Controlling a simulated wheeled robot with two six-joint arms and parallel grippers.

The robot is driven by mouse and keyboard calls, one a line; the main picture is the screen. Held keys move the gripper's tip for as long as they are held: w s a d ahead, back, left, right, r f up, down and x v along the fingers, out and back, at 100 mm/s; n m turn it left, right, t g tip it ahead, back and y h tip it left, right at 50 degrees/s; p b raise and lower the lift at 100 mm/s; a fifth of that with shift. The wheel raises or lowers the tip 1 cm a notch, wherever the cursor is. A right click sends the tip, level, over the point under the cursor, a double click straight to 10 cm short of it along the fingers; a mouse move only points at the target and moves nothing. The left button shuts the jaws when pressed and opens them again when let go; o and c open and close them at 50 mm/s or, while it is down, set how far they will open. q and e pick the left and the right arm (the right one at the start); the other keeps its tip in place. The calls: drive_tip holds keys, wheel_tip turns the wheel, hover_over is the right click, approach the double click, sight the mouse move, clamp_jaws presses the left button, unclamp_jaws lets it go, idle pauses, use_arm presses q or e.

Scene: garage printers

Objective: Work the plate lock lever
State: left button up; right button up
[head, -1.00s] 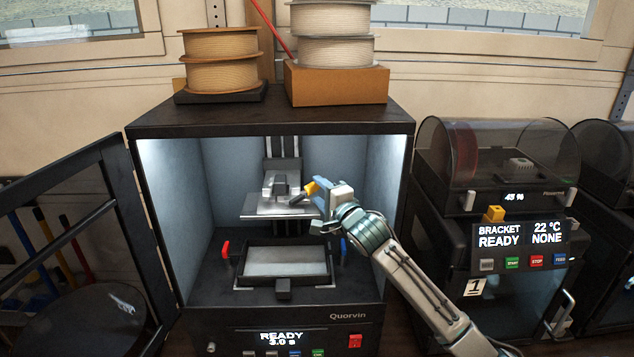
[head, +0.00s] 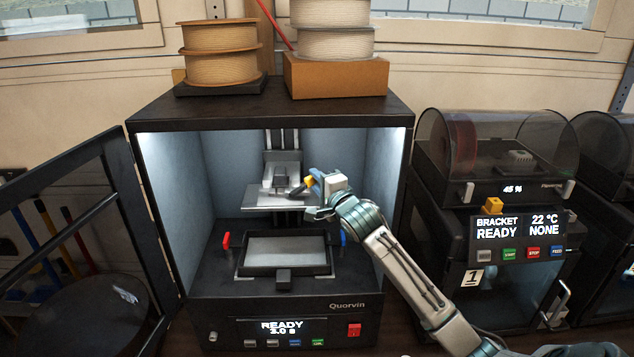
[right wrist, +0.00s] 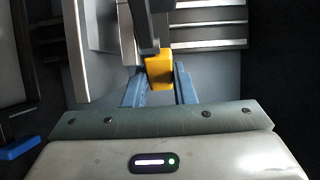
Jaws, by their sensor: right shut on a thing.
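The plate lock lever is a dark bar with a yellow tip (right wrist: 159,72); the tip also shows in the head view (head: 309,182). It sits at the right of the build plate (head: 275,199) carriage inside the open printer. My right gripper (head: 311,181) is inside the chamber, its blue fingers closed around the yellow tip. In the right wrist view the fingers (right wrist: 159,88) lie on either side of the tip. The dark bar runs from the tip toward the carriage block. My left gripper does not show.
Below the plate stands a resin tray (head: 284,250) with a red clamp (head: 226,240) and a blue clamp (head: 343,237) at its sides. The printer door (head: 85,190) stands open at the left. Spools (head: 222,58) sit on top. A second printer (head: 495,260) stands at the right.

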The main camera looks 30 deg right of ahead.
drive_tip(key=shift+s+a+f+m+g+h+b, duration=0.1)
drive_tip(key=shift+s+m+g+h+b, duration=0.05)
drive_tip(key=shift+m+h+b, duration=0.45)
drive_tip(key=shift+s+f+m+g+h+b, duration=0.15)
drive_tip(key=shift+m+h+b, duration=0.25)
drive_tip(key=shift+h, duration=0.4)
drive_tip(key=m+g+h+b, duration=0.1)
drive_tip(key=m+h+b, duration=0.1)
drive_tip(key=b, duration=0.1)
drive_tip(key=s+m+g+h+b, duration=0.1)
drive_tip(key=m+h+b, duration=0.1)
drive_tip(key=h+b, duration=0.1)
drive_tip(key=a+m+g+h+b, duration=0.1)
drive_tip(key=g+h+b, duration=0.1)
drive_tip(key=b, duration=0.2)
drive_tip(key=shift+s+m+h+b, duration=0.25)
drive_tip(key=shift+m+h+b, duration=0.15)
drive_tip(key=shift+s+a+r+m+g+h+b, duration=0.15)
drive_tip(key=shift+m+g+h+b, duration=0.15)
drive_tip(key=shift+g+h+b, duration=0.25)
drive_tip(key=shift+s+d+r+m+g+h+b, duration=0.1)
drive_tip(key=shift+m+g+h+b, duration=0.2)
drive_tip(key=shift+b, duration=0.3)
drive_tip(key=shift+r, duration=0.1)
drive_tip(key=o, duration=1)
drive_tip(key=shift+w, duration=0.1)
